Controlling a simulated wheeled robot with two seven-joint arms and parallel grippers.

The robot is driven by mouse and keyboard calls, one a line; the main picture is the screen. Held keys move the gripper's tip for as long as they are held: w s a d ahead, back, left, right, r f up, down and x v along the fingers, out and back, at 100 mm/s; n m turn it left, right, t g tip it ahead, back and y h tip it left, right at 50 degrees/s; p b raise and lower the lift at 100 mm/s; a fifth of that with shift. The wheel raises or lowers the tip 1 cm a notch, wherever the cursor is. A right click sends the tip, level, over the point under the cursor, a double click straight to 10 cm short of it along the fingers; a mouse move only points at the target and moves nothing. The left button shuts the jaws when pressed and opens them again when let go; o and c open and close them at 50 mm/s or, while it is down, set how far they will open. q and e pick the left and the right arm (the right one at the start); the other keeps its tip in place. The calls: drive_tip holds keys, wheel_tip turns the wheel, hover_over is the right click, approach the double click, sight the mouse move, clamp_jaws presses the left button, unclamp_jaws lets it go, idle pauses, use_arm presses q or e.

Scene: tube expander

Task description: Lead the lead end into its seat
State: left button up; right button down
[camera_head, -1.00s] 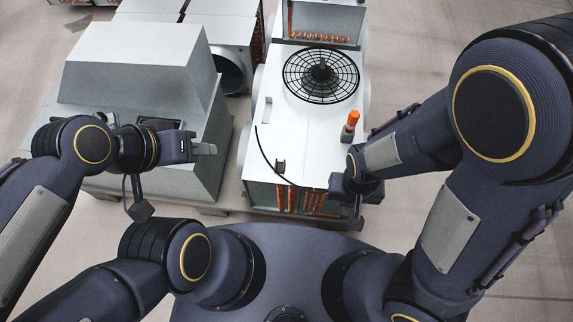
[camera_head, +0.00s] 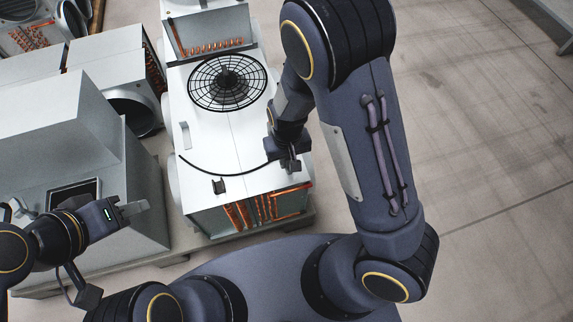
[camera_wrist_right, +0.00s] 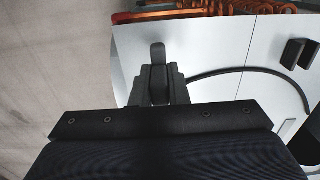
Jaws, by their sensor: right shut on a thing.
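The lead is a thin black cable (camera_head: 215,174) that bows across the front of the white unit's top, from its left edge to my right gripper. My right gripper (camera_head: 290,163) is at the top's right edge, near the front corner. In the right wrist view its fingers (camera_wrist_right: 158,82) are shut on the dark lead end (camera_wrist_right: 158,58), and the cable (camera_wrist_right: 260,71) curves away to the right. A small black two-post bracket (camera_head: 218,186), perhaps the seat, stands near the front edge; its posts (camera_wrist_right: 293,52) show apart from the lead. My left gripper (camera_head: 133,208) is empty, over the grey housing; its finger gap is unclear.
The white unit (camera_head: 205,140) carries a round black fan grille (camera_head: 227,82) behind the lead and copper coils (camera_head: 265,207) below its front edge. A grey housing (camera_head: 50,130) stands on the left. The floor at right is clear.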

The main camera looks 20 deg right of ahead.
sight(287, 164)
drive_tip(key=shift+w+f, duration=0.4)
drive_tip(key=shift+f, duration=0.15)
drive_tip(key=shift+w+f+b, duration=0.1)
drive_tip(key=shift+f+b, duration=0.4)
drive_tip(key=shift+f, duration=0.85)
drive_tip(key=shift+d+f, duration=0.1)
drive_tip(key=shift+f, duration=0.1)
drive_tip(key=c, duration=1.4)
unclamp_jaws()
